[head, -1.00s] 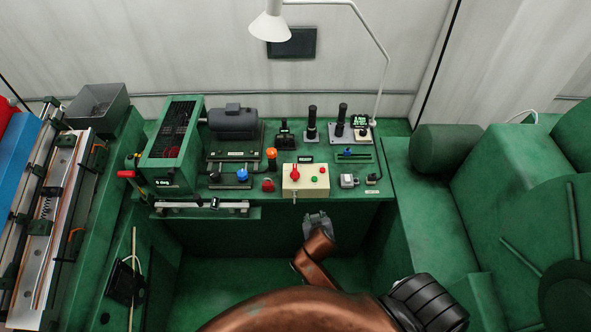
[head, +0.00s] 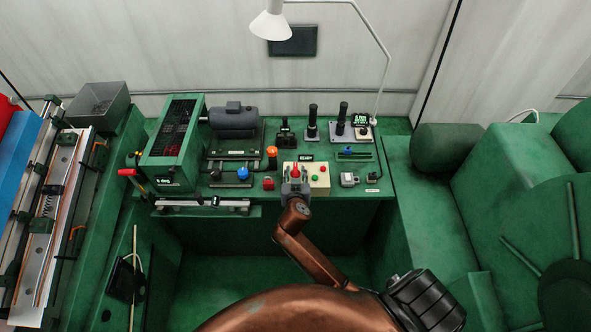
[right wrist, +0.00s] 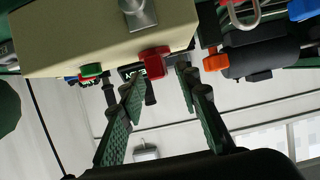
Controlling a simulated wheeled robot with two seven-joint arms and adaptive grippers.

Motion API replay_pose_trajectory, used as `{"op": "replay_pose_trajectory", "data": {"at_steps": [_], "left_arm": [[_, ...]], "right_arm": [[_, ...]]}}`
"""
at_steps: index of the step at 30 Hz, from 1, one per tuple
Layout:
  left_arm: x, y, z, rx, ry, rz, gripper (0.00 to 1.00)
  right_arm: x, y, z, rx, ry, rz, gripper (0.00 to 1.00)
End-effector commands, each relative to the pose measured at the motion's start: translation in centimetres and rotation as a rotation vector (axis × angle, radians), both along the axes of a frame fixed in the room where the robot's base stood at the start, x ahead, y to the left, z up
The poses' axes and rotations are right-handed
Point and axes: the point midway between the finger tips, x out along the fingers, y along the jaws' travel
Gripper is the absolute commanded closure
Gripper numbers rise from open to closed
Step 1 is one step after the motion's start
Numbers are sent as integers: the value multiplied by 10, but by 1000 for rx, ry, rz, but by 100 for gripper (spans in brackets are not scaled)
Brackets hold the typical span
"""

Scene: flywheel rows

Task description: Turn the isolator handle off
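The isolator handle (head: 296,169) is a red knob on the cream box (head: 319,178) at the front of the green bench. It also shows as a red block in the right wrist view (right wrist: 155,62). My right gripper (head: 294,187) is at the front left of the box, right by the handle, and hides part of both. In the right wrist view my right gripper (right wrist: 160,80) has its two green fingers apart, with the handle seen in the gap between their tips. I cannot tell whether either finger touches it. My left gripper is not in view.
Green and red buttons are on the box's right side.

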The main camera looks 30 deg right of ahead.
Motion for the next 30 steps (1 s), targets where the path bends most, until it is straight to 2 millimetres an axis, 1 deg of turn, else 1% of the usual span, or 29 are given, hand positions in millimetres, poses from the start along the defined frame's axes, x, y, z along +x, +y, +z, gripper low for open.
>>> {"op": "replay_pose_trajectory", "data": {"at_steps": [3,6,15,17,28,30], "left_arm": [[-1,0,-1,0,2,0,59],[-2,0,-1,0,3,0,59],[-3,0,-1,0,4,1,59],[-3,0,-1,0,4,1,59],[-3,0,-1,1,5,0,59],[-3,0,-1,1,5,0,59]], "right_arm": [[12,-6,-6,-1,1,2,70],[16,-10,-8,0,0,1,70],[18,-11,-9,1,1,1,70],[18,-11,-9,1,1,1,73],[18,-11,-10,1,2,1,98],[18,-11,-10,1,2,1,100]]}}
